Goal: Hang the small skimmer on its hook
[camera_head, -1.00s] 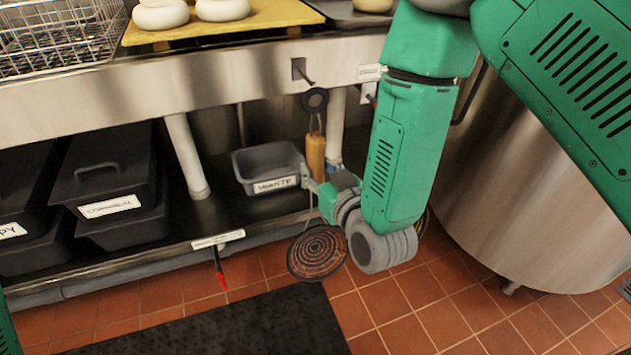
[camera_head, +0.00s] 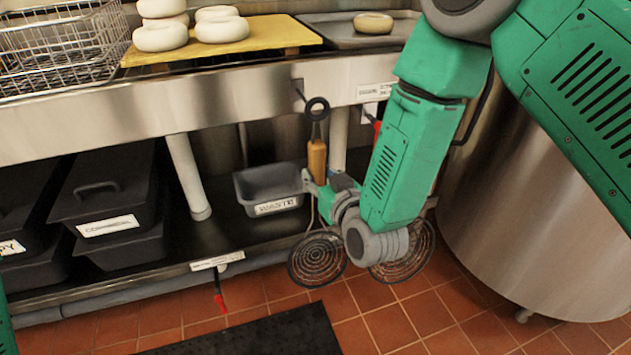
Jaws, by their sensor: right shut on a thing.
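My right gripper (camera_head: 312,186) is shut on the wooden handle (camera_head: 316,158) of a skimmer, which hangs upright with its round coiled head (camera_head: 317,259) below. The dark ring (camera_head: 317,108) at the top of its handle is beside the tip of a metal hook (camera_head: 300,94) on the counter's front edge. I cannot tell whether the ring is around the hook or only in front of it. A second skimmer head (camera_head: 408,252) shows behind my right wrist; its upper part is hidden by my arm. My left gripper is out of view.
The steel counter (camera_head: 220,95) carries a yellow board with bagels and a wire basket (camera_head: 60,45). A grey bin (camera_head: 270,188) and black lidded tubs (camera_head: 105,195) stand on the lower shelf. A large steel kettle (camera_head: 540,210) is at right. A red-tipped hook (camera_head: 220,300) hangs below the shelf.

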